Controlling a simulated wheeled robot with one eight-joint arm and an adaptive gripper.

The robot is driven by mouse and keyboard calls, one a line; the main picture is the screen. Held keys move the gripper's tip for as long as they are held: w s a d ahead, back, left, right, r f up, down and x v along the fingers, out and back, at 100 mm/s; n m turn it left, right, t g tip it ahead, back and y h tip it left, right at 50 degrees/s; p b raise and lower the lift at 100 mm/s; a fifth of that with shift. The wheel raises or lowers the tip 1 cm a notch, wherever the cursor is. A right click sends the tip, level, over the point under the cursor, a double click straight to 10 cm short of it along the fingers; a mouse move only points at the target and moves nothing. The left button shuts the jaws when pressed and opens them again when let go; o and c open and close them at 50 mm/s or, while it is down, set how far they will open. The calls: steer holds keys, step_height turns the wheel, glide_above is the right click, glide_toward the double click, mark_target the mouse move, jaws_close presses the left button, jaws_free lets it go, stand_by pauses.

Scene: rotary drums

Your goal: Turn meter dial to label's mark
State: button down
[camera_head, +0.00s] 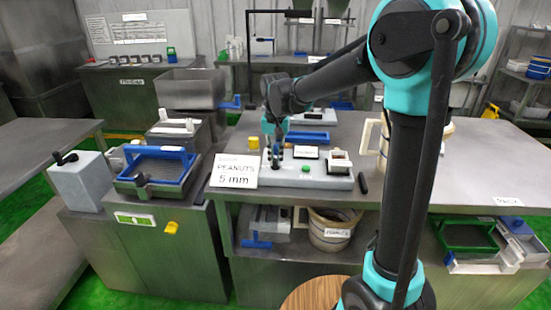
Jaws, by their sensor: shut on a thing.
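A white label sign (236,170) reading "PEANUTS 5 mm", with a small smudged line above, stands on the front left of the metal table. My gripper (275,160) points down over the panel's left end, just right of the sign. It is shut on a small dark part there, apparently the meter dial. The fingers hide most of the dial, and its marks and setting are too small to read.
A small white-topped block (340,162) sits on the panel's right, with a black piece (363,184) beside it. A yellow block (253,143) is behind left. A blue-framed tray (157,166) is left.

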mark_target(276, 159)
steer(key=c, duration=1.6)
jaws_free()
steer(key=shift+o, duration=0.2)
steer(key=shift+r, duration=0.1)
step_height(276, 159, up, 12)
